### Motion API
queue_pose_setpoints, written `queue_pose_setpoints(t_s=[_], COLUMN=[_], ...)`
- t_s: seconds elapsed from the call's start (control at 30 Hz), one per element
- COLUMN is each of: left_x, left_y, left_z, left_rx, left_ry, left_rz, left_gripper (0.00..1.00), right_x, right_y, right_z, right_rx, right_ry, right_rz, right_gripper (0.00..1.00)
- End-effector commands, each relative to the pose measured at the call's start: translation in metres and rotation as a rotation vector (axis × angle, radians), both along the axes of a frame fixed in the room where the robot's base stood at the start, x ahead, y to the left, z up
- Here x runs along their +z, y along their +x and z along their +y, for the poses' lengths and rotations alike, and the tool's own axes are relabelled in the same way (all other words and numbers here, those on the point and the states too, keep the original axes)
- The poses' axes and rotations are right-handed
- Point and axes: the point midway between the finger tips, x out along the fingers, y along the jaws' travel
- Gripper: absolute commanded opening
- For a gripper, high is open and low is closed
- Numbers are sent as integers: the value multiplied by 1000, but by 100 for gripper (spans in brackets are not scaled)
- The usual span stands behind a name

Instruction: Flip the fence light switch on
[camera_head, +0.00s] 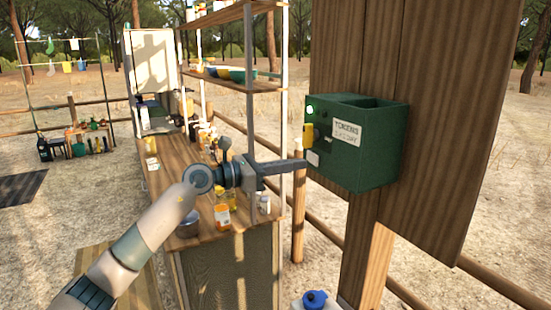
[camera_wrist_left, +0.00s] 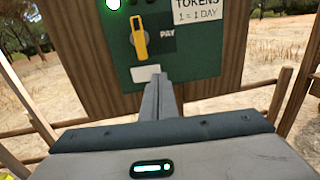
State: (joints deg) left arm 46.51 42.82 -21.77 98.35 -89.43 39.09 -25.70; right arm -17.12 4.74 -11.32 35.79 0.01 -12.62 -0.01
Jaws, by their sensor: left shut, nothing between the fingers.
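A green metal box (camera_head: 375,150) is mounted on a brown board. Its face has a lit green lamp (camera_head: 310,109), a yellow lever (camera_head: 308,134) and a small white plate (camera_head: 313,158) below it. The lever (camera_wrist_left: 140,40) points up and slightly left in the left wrist view, and the white plate (camera_wrist_left: 146,73) sits under it. I cannot tell which part is the fence light switch. My left gripper (camera_head: 304,165) is shut and empty, its tips close to the box face by the white plate; contact is unclear. My right gripper is not in view.
A wooden counter (camera_head: 185,168) with bottles and jars runs below my left arm. A shelf (camera_head: 232,80) with bowls and its metal post stand beside the arm. A blue-capped container (camera_head: 315,299) is at the bottom. Wooden fence rails pass behind.

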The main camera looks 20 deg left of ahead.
Motion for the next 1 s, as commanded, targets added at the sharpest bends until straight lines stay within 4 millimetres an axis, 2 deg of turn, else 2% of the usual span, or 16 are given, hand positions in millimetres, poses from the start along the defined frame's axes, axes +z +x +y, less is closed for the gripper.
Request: queue_pose_setpoints(t_s=[0.03,0.27,1.0], left_x=[4,2,0], left_y=[5,18,23], left_z=[-6,-18,-27], left_rx=[-1,0,0], left_ry=[-1,-1,0], left_rz=[1,1,0], left_gripper=[0,0,0], right_x=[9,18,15], right_y=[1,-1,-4], right_z=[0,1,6], right_rx=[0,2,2], right_ry=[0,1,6], right_rz=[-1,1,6], right_gripper=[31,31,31])
